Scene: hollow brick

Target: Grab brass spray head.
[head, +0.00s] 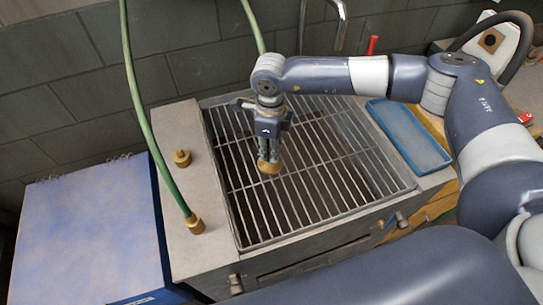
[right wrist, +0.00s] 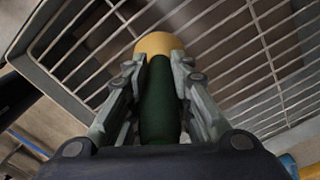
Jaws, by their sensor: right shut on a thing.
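My right gripper (head: 268,150) points down over the wire grate and is shut on the brass spray head (head: 270,168). In the right wrist view, the fingers (right wrist: 158,85) close around a dark green shaft (right wrist: 158,105), with the brass end (right wrist: 158,44) sticking out past the fingertips. The brass end is over the grate's bars; I cannot tell whether it touches them. A green hose (head: 251,25) comes down from the top and passes behind my right arm. My left gripper is not in view.
The wire grate (head: 340,195) sits in a grey counter. A green hose (head: 140,105) ends in a brass fitting (head: 195,226) on the left rim, near a small brass knob (head: 182,158). A blue tray (head: 408,135) lies at right; a blue-white box (head: 90,235) stands at left.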

